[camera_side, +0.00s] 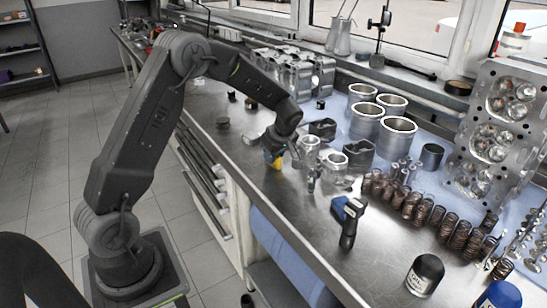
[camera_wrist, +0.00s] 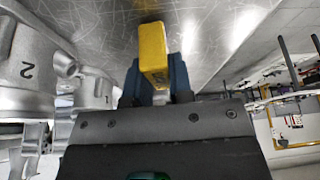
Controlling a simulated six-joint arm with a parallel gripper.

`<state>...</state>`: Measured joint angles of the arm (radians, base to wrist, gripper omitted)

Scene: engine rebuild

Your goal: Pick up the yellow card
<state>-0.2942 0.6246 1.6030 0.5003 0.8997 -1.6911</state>
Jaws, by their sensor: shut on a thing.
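The yellow card (camera_wrist: 153,52) sits between the blue fingers of my gripper (camera_wrist: 158,82) in the wrist view, and the fingers are shut on it. It sticks out past the fingertips toward the scratched metal bench top. In the side view a small part of the yellow card (camera_side: 277,163) shows below my gripper (camera_side: 272,152), close to the front edge of the bench. I cannot tell whether the card touches the bench.
Metal castings (camera_wrist: 32,72) stand close on the left in the wrist view. On the metal bench (camera_side: 285,210), a blue-and-black handheld tool (camera_side: 348,217), several coil springs (camera_side: 418,208) and cylinder liners (camera_side: 397,133) lie to the right. A black jar (camera_side: 425,274) stands near the front.

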